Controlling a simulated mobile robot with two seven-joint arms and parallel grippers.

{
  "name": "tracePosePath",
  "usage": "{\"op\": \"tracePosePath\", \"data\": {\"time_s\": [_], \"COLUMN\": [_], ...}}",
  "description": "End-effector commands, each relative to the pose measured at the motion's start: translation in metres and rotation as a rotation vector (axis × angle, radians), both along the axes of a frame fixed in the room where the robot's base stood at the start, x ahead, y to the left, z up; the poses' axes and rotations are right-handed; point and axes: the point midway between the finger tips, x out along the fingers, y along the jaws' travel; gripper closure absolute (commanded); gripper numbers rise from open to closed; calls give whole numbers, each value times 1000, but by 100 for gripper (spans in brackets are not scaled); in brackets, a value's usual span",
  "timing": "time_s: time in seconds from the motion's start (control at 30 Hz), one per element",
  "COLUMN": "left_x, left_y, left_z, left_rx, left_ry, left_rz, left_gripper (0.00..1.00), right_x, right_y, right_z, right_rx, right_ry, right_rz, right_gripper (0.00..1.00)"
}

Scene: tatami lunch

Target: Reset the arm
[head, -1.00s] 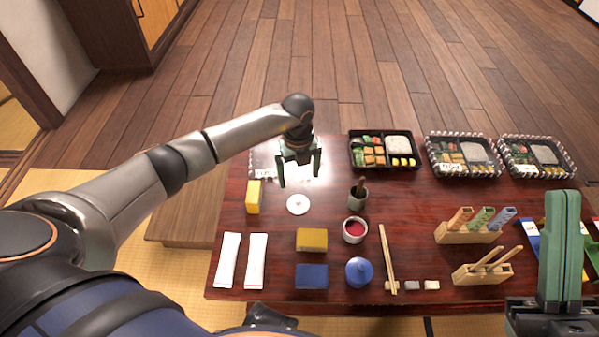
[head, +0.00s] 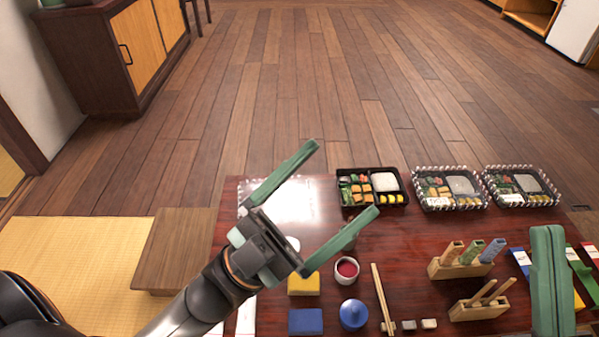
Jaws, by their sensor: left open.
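My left gripper (head: 345,178) is raised above the left part of the dark red table (head: 420,255). Its two green fingers are spread wide, with nothing between them, and point up and right in the head view. It hides part of the cup behind it and most of a white round piece. My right gripper (head: 552,280) is at the lower right edge, seen side-on, its green fingers pointing up. Whether its fingers are apart cannot be told.
Open bento box (head: 372,204) and two wrapped ones (head: 448,205) (head: 521,203) line the far edge. Nearer are a red-filled cup (head: 346,270), a blue lidded pot (head: 353,314), chopsticks (head: 382,298), yellow and blue blocks (head: 304,285) (head: 305,321) and wooden holders (head: 465,262) (head: 482,303).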

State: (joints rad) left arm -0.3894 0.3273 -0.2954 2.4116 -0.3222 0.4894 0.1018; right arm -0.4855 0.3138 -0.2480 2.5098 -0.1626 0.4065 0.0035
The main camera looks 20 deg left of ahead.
Motion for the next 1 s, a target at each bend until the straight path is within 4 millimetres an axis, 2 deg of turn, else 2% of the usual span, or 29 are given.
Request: {"op": "tracePosePath", "data": {"time_s": [0.03,0.1,0.2,0.7,0.87,1.0], "left_x": [-2,-3,-3,-2,16,42], "left_y": [11,21,28,28,31,35], "left_z": [5,10,13,15,20,13], "left_rx": [-35,-66,-86,-87,-76,-55], "left_ry": [33,62,84,93,193,375], "left_rz": [30,56,74,75,105,156], "left_gripper": [0,0,0,0,0,0], "right_x": [0,0,0,2,20,45], "right_y": [0,0,0,-1,-3,-7], "right_z": [0,0,0,3,7,1], "right_rx": [0,0,0,4,-6,-23], "right_ry": [0,0,0,3,107,293], "right_rz": [0,0,0,-4,-29,-71], "right_gripper": [100,100,100,100,100,100]}}
